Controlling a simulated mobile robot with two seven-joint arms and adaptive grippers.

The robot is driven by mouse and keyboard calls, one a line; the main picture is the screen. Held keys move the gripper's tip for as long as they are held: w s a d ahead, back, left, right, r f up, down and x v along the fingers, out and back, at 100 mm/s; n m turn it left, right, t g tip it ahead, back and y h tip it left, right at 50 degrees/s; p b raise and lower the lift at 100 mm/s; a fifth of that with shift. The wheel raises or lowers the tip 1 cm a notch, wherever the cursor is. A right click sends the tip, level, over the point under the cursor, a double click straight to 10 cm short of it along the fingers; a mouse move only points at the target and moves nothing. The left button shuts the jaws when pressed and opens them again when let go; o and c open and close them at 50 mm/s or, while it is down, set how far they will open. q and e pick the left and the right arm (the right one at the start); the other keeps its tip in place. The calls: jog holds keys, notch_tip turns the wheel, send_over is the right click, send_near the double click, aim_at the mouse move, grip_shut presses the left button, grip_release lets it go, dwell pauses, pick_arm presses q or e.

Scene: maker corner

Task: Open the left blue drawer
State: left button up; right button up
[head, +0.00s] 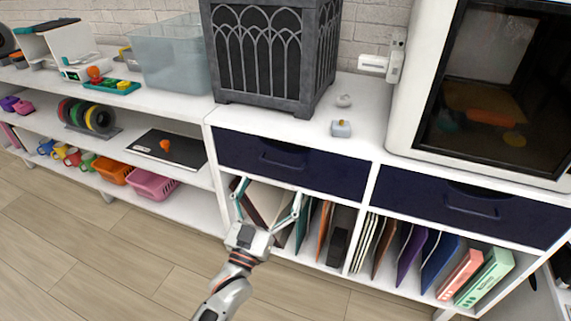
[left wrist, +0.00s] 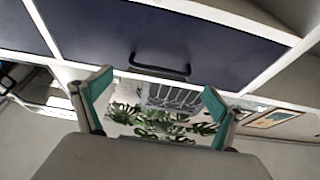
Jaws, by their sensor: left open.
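The left blue drawer (head: 335,178) is a dark navy front in the white cabinet, and it sits shut, flush with the frame. Its dark bar handle (head: 283,163) is near the middle of the front. In the left wrist view the drawer (left wrist: 210,45) fills the upper part, with the handle (left wrist: 160,67) just beyond the fingertips. My left gripper (head: 268,191) is open and empty, its fingers spread below the handle, in front of the shelf of folders. It also shows in the left wrist view (left wrist: 158,88), apart from the handle. My right gripper is not in view.
A second blue drawer (head: 440,200) is to the right. Folders and books (head: 430,258) fill the open compartments below. A dark lantern-like box (head: 268,55) and a white machine (head: 480,85) stand on top. The wooden floor (head: 110,260) in front is clear.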

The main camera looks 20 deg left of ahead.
aim_at(280, 165)
pick_arm(q)
jog(key=x, duration=0.7)
jog(key=shift+r+b, duration=0.15)
jog(key=shift+b, duration=0.2)
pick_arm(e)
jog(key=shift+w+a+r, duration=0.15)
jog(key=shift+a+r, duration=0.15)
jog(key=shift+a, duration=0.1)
